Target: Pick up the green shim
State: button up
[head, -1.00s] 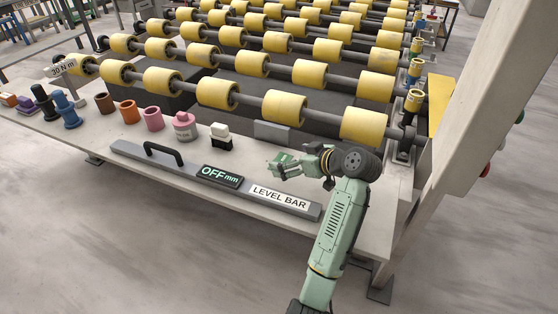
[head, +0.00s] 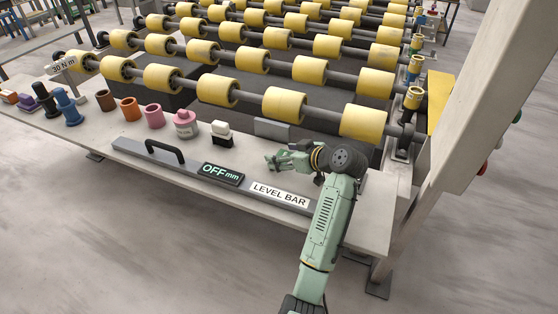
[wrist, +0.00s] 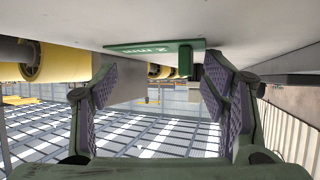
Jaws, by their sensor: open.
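The green shim (wrist: 140,48) shows in the wrist view as a flat green plate with pale marks and an upright tab at its right end. It lies against the pale stone slab (wrist: 240,25), which fills the top of that picture. My gripper (wrist: 160,82) is open, its purple-padded fingers apart with nothing between them. The shim is ahead of the fingertips, roughly between them across the picture; I see no contact. In the head view my gripper (head: 274,162) is low over the slab, behind the level bar (head: 225,178). I cannot tell the shim from the green gripper there.
A grey block (head: 271,129) stands behind my gripper, before the yellow rollers (head: 285,104). The slab's right end (head: 375,215) is bare.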

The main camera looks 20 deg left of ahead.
grip_shut()
dwell(0.7)
